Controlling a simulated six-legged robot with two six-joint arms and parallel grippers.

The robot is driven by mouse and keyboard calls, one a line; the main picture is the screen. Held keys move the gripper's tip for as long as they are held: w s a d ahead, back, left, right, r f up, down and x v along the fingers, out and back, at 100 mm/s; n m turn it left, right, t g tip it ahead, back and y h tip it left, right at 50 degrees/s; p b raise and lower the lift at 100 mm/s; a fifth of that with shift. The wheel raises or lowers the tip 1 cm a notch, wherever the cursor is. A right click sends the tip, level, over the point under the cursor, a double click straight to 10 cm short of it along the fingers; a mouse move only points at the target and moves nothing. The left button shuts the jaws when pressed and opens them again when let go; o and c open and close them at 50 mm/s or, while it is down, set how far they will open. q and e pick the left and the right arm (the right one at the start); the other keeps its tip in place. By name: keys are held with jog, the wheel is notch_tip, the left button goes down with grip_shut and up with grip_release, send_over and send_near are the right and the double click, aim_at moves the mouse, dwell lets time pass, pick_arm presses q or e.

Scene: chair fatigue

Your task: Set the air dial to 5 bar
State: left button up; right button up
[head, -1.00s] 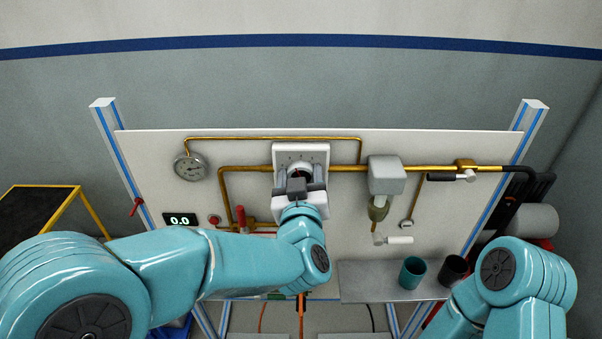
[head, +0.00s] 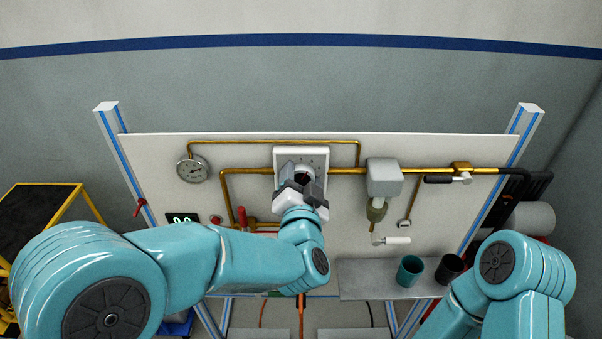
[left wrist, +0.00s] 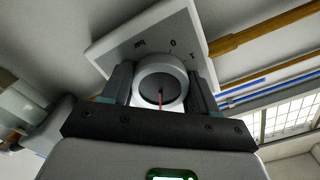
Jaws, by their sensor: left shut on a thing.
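The air dial is a white square plate (head: 318,157) with a round knob, on the upright panel. My left gripper (head: 302,183) covers most of the knob in the head view. In the left wrist view, the two fingers of my left gripper (left wrist: 161,85) stand on either side of the pale knob (left wrist: 152,76), shut on it. A thin red line shows on the knob's dark face. A 0 and other marks show on the plate beyond; I cannot read the setting. The green digital readout (head: 176,217) is partly hidden by my left arm. My right gripper is out of view.
A round gauge (head: 193,169) hangs left of the dial. Brass pipes run around it, and a grey box (head: 384,177) is on its right. A shelf (head: 360,279) below carries a teal cup (head: 410,270) and a dark cup (head: 449,269).

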pick_arm(q)
jog(key=shift+m, duration=0.7)
jog(key=o, duration=1.1)
jog(key=shift+c, duration=0.2)
jog(key=shift+s, duration=0.1)
jog(key=s+b, duration=0.3)
jog(key=s, duration=1.3)
jog(key=shift+s+b, duration=0.15)
jog(key=shift+b, duration=0.15)
